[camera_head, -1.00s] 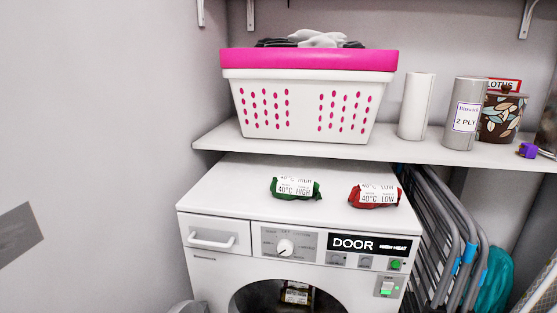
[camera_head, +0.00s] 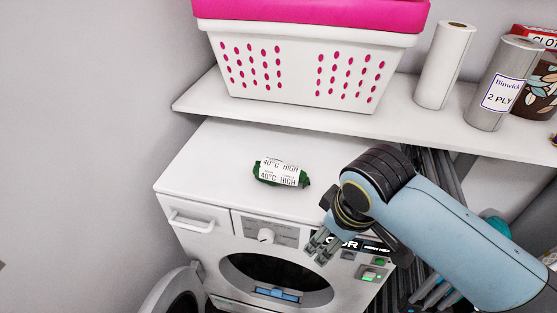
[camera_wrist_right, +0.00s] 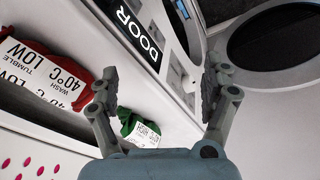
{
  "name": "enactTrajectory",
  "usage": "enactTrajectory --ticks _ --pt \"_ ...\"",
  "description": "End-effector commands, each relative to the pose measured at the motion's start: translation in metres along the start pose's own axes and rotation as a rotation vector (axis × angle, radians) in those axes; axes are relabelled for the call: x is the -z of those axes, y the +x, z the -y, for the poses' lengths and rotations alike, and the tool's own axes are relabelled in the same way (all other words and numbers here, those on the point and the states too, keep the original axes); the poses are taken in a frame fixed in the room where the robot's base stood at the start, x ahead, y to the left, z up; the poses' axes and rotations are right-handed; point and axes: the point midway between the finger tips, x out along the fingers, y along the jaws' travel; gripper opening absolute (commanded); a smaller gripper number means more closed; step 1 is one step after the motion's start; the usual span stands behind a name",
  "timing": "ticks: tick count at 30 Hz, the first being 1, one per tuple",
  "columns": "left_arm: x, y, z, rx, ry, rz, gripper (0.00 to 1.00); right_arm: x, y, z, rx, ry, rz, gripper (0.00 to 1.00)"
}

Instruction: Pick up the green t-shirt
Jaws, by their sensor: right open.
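The green t-shirt (camera_head: 281,173) is a rolled green bundle with a white "40°C HIGH" label. It lies on the white top of the dryer in the head view. It also shows in the wrist view (camera_wrist_right: 140,128), partly behind the left finger. My right gripper (camera_head: 318,252) is open and empty, in front of the dryer's front panel, below and right of the green t-shirt and apart from it. In the wrist view its two fingers (camera_wrist_right: 160,85) stand wide apart with nothing between them. My left gripper is in neither current view.
A red bundle (camera_wrist_right: 48,72) shows in the wrist view; my right arm hides it in the head view. The dryer door (camera_head: 174,292) stands open at lower left. A shelf (camera_head: 300,118) with a pink-rimmed basket (camera_head: 300,65) and paper rolls (camera_head: 442,65) overhangs behind.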

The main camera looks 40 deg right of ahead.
Motion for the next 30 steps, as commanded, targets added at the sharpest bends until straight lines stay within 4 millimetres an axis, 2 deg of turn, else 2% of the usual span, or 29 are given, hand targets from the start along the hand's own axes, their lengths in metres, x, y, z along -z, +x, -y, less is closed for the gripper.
enactTrajectory --ticks 5,11,17,22,26,30 --pt "0.002 -0.006 -0.003 -0.004 -0.002 -0.002 0.40 0.024 0.000 -0.006 -0.012 -0.056 0.011 0.81" --pt "0.003 -0.016 0.007 0.006 0.003 -0.003 0.40 0.065 -0.007 -0.018 -0.029 -0.157 0.032 0.81" --pt "0.005 -0.030 0.008 0.006 0.002 -0.004 0.40 0.127 -0.026 -0.033 -0.043 -0.309 0.066 0.81" --pt "0.007 -0.041 0.006 0.003 0.001 -0.005 0.40 0.179 -0.051 -0.044 -0.048 -0.443 0.102 0.81" --pt "0.007 -0.043 0.005 0.002 0.001 -0.005 0.40 0.196 -0.057 -0.048 -0.047 -0.497 0.119 0.81" --pt "0.008 -0.042 0.004 0.001 0.000 -0.006 0.40 0.195 -0.036 -0.050 -0.046 -0.507 0.125 0.81"
